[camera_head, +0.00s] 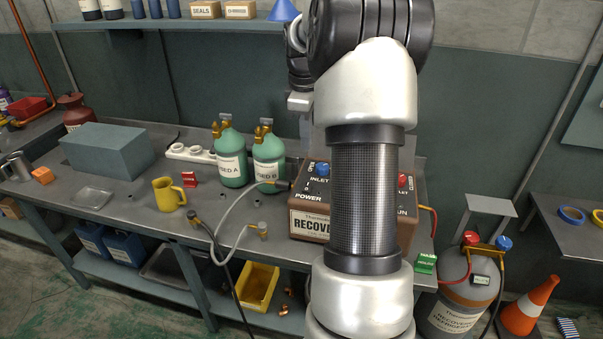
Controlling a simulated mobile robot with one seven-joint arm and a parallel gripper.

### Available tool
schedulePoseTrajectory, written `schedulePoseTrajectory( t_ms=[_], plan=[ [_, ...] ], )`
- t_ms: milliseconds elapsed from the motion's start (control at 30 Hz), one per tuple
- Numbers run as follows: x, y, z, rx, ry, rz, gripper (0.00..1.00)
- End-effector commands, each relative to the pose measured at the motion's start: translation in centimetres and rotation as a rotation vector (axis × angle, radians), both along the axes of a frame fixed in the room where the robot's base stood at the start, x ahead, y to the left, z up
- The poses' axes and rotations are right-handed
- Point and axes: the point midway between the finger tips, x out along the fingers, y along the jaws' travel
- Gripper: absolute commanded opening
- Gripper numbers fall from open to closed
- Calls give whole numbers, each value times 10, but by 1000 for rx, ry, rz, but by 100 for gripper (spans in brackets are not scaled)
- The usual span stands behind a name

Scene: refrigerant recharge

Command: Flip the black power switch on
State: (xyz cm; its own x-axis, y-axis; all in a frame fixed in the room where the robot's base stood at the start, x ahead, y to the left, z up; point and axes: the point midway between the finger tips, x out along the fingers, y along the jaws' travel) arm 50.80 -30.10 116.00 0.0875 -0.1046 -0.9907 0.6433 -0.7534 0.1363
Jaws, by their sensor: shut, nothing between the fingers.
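The brown recovery machine (311,225) stands on the workbench, its middle hidden behind my arm. Its top panel carries a blue INLET knob (322,170) on the left and a red knob (403,181) on the right. A POWER label (308,197) shows at the left front of the panel. I cannot clearly make out the black power switch; part of the panel is covered by my arm. My gripper (304,128) shows only partly, behind my arm, above the back left of the machine. It looks shut and empty, apart from the panel.
A grey hose (222,220) loops across the bench front. A yellow mug (168,194) and grey box (108,150) stand farther left. A grey recovery tank (463,292) stands at right.

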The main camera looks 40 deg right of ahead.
Motion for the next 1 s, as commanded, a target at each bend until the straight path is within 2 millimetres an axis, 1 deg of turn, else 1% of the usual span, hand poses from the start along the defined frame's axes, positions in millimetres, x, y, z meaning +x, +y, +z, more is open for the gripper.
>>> schedulePoseTrajectory(
  t_ms=[33,100,367,467,533,667,1000],
  plan=[
    [0,-4,-4,-1,-3,-2,0],
    [-1,-6,0,0,-2,-1,0],
    [-1,-6,2,0,0,0,0],
    [-1,-6,-1,1,1,0,0],
    [-1,-6,-7,2,3,1,0],
    [1,-8,-27,2,3,1,0],
    [7,-16,-98,3,3,0,0]
  ],
)
